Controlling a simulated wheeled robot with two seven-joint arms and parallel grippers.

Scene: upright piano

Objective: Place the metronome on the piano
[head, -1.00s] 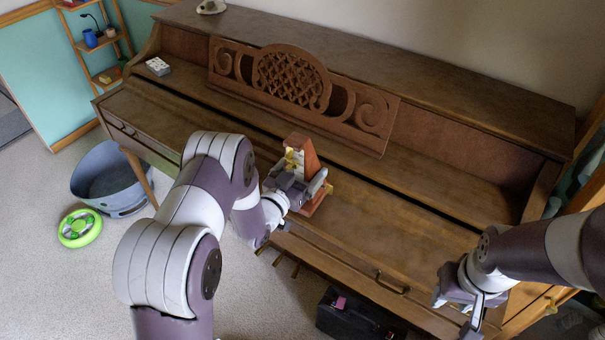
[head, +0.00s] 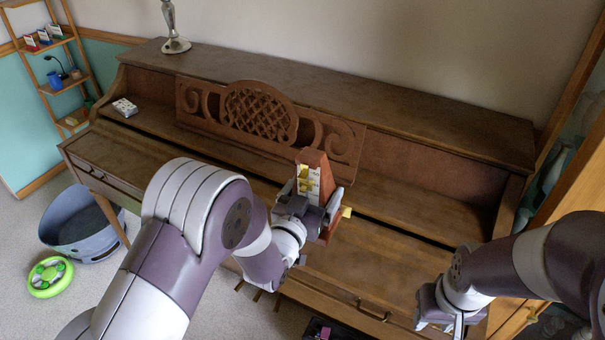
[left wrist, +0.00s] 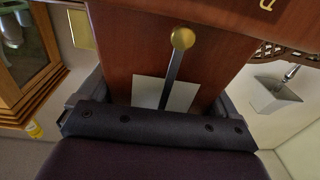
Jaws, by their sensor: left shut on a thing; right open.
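The metronome (head: 318,180) is a reddish-brown wooden wedge with a pale scale plate on its face. My left gripper (head: 308,205) is shut on it and holds it upright, seen in front of the piano's music stand. In the left wrist view the metronome (left wrist: 205,60) fills the middle, with its pendulum rod and round brass weight. The piano (head: 400,110) is a brown upright with a flat top. Whether the metronome touches it is hard to tell. My right gripper (head: 440,320) is open and empty at the piano's front right; its fingertips are partly hidden.
A silver candlestick (head: 176,44) stands at the left of the piano top; the rest of the top is clear. A white card-like block (head: 125,107) lies at the left, below the top. The carved music stand (head: 260,115) rises behind the metronome. A grey-blue tub (head: 80,225) is on the floor.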

